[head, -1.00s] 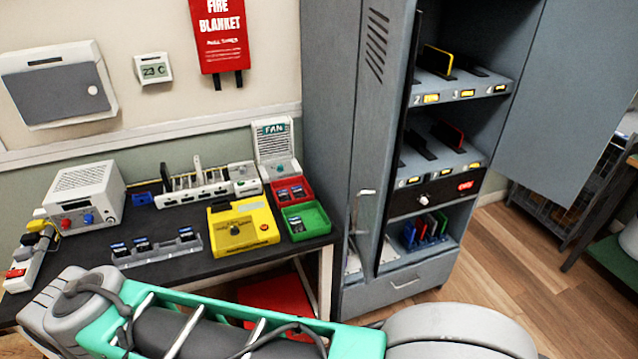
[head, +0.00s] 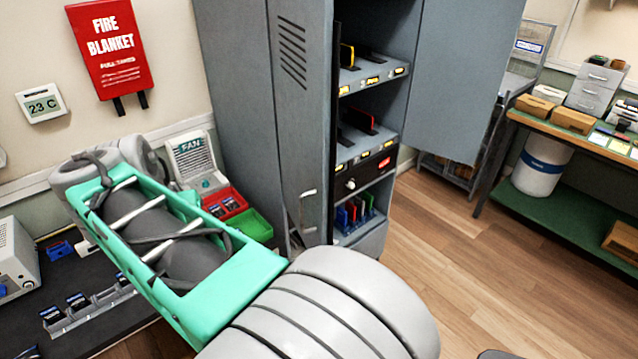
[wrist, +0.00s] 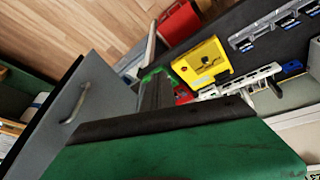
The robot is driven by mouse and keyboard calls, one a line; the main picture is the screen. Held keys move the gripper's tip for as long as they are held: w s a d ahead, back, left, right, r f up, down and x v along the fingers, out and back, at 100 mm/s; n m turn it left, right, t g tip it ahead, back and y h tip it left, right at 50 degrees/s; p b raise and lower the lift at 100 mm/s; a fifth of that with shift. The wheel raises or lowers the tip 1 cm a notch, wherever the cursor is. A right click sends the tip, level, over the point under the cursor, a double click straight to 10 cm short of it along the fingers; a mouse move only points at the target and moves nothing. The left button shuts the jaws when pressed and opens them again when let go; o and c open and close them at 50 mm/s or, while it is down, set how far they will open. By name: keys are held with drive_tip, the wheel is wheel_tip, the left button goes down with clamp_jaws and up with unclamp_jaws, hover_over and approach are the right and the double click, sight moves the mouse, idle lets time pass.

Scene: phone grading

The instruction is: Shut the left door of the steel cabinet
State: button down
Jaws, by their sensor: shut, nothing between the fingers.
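The grey steel cabinet (head: 232,90) stands at the centre of the head view. Its left door (head: 300,120), with vent slots and a bar handle (head: 307,208), stands open outward, and the shelves show past its edge. In the wrist view the left door (wrist: 108,92) is a grey panel at left, with its handle (wrist: 75,106). The right door (head: 465,80) is swung wide to the right. My gripper (wrist: 157,82) shows as dark fingers, shut and empty, to the right of the door handle in the picture. Contact with the door cannot be seen. The head view hides the gripper behind my arm.
A black bench at left holds a red tray (head: 226,203), a green tray (head: 252,225) and a fan unit (head: 195,160); a yellow device (wrist: 203,62) shows in the wrist view. A green workbench (head: 560,130) stands at right. Wooden floor (head: 470,250) is open before the cabinet.

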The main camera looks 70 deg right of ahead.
drive_tip(key=s+d+r+m+g+p, duration=0.1)
drive_tip(key=s+d+r+m+g, duration=0.1)
drive_tip(key=s+d+r+m, duration=0.35)
drive_tip(key=m+g+p, duration=0.2)
drive_tip(key=m, duration=0.8)
approach(305, 196)
drive_tip(key=w+a+r, duration=0.1)
drive_tip(key=w+a, duration=0.1)
drive_tip(key=a, duration=0.1)
drive_tip(key=shift+m+y, duration=0.25)
drive_tip(key=shift+y, duration=0.15)
drive_tip(key=s+d+f+b, duration=0.1)
drive_tip(key=f+b, duration=0.1)
drive_tip(key=f, duration=0.1)
drive_tip(key=s+d+f+b, duration=0.2)
drive_tip(key=f, duration=0.1)
drive_tip(key=s+d+f+b, duration=0.1)
drive_tip(key=d+f+b, duration=0.1)
drive_tip(key=shift+s+f, duration=0.4)
drive_tip(key=shift+s+d, duration=0.35)
drive_tip(key=shift+d, duration=0.05)
